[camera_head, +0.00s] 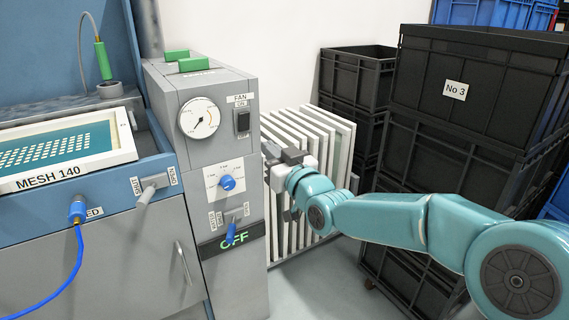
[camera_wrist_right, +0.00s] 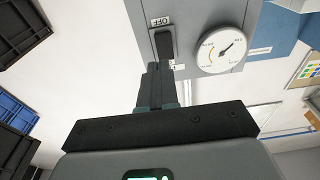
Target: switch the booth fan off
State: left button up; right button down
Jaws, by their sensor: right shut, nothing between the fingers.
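The fan switch (camera_head: 242,122) is a dark rocker on the grey control box, under the labels FAN and ON. In the right wrist view the switch (camera_wrist_right: 164,45) shows with an OFF label beside one end. My right gripper (camera_head: 270,150) is shut and empty, to the right of the switch and a little lower in the head view. In the wrist view its fingertips (camera_wrist_right: 154,70) overlap one end of the switch. The head view shows a gap between them. My left gripper is not in view.
A round gauge (camera_head: 200,118) sits left of the switch. A blue knob (camera_head: 227,183) and a blue lever (camera_head: 232,232) by a green OFF display are lower on the box. White frames (camera_head: 335,135) and black crates (camera_head: 455,130) stand right, close to my right arm.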

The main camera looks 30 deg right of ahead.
jog(key=shift+s+f, duration=0.2)
jog(key=shift+s, duration=2.1)
